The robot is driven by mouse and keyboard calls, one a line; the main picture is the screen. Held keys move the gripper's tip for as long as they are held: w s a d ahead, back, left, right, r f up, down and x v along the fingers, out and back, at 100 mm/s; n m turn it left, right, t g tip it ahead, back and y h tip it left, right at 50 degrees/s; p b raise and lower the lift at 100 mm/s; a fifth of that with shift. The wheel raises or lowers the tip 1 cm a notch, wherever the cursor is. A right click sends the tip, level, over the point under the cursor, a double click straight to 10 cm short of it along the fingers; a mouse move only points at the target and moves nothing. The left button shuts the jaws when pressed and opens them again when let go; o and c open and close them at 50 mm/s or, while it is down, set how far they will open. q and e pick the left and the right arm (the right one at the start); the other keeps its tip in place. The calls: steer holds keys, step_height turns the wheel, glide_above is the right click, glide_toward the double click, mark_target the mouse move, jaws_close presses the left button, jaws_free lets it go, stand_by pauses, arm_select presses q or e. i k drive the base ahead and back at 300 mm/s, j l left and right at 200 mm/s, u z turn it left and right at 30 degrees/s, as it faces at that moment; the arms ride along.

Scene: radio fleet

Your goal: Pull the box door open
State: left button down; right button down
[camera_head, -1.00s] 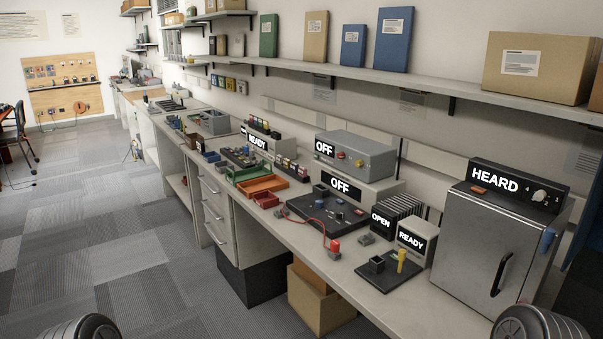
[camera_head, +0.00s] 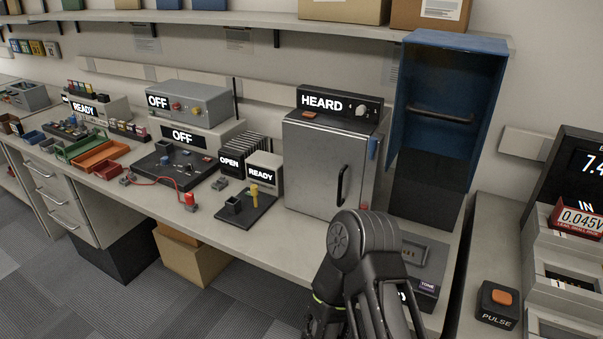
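The grey metal box (camera_head: 322,165) stands on the bench, with a black panel reading HEARD (camera_head: 333,104) on top. Its front door looks shut. My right arm (camera_head: 352,245) is in front of and below the box, apart from the handle as far as I can tell. Its gripper end is low in the picture, partly hidden and cut off, so its fingers are unclear. My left gripper is not in view.
Right of the box is an open blue cabinet (camera_head: 475,65) with a bar inside. A black block with a yellow peg (camera_head: 254,195) and a READY unit (camera_head: 265,173) stand to the left. A PULSE button (camera_head: 501,297) is at the lower right. A shelf (camera_head: 240,17) runs above.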

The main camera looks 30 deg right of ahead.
mark_target(323, 168)
steer(key=z, duration=2.25)
steer(key=k+l+z, duration=0.1)
steer(key=z, duration=0.15)
steer(key=k+l, duration=0.3)
steer(key=k, duration=0.2)
